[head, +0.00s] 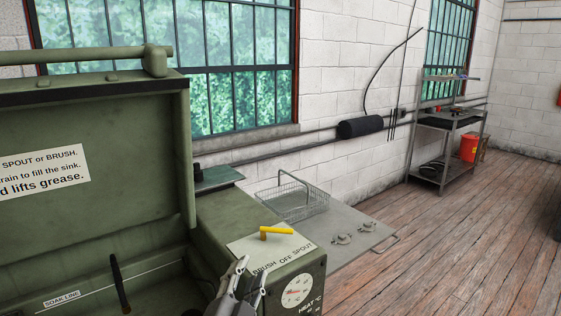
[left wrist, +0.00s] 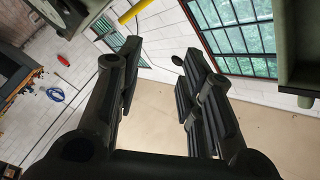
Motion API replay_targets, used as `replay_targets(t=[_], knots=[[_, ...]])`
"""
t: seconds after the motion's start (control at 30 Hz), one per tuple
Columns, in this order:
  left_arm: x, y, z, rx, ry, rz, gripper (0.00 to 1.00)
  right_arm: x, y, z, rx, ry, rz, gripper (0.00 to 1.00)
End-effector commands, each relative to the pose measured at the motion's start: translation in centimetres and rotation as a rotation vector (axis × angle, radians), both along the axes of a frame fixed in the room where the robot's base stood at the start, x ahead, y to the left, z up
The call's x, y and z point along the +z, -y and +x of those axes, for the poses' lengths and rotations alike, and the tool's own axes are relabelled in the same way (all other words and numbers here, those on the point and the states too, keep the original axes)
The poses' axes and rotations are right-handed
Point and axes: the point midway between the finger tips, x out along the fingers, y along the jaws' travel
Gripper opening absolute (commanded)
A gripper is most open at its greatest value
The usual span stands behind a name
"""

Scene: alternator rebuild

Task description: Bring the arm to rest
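My left gripper (head: 251,273) shows at the bottom of the head view, beside the front corner of the green parts washer (head: 215,215). In the left wrist view the same gripper (left wrist: 160,55) has its two dark fingers spread apart with nothing between them. The washer's yellow-handled selector lever (head: 276,231) sits on the plate marked BRUSH, OFF and SPOUT, above and apart from the fingers. My right gripper is in neither view.
The washer's lid (head: 95,150) stands open. To the right, a wire basket (head: 293,202) and small metal parts (head: 345,239) sit on a grey drain board (head: 335,262). A shelf cart (head: 443,140) and red bucket (head: 469,148) stand farther back. The wooden floor at right is clear.

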Motion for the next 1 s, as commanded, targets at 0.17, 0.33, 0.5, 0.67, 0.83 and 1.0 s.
replay_targets(t=[0.17, 0.33, 0.5, 0.67, 0.83, 1.0], knots=[[-10.6, -6.4, -5.6, 0.167, -0.423, -0.196, 0.35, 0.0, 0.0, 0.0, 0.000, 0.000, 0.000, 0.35], [-18.4, -10.3, -13.9, 0.311, -0.791, -0.337, 0.35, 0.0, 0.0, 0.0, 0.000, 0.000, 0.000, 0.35], [-22.5, -12.1, -21.6, 0.416, -1.059, -0.416, 0.35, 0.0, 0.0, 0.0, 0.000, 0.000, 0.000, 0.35], [-24.4, -13.1, -28.0, 0.493, -1.256, -0.458, 0.35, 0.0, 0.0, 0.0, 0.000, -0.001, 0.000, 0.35], [-26.6, -13.4, -30.9, 0.535, -1.368, -0.473, 0.35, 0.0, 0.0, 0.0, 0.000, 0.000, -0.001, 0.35], [-30.4, -13.2, -30.1, 0.538, -1.380, -0.467, 0.35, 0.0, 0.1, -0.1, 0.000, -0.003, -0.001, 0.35]])
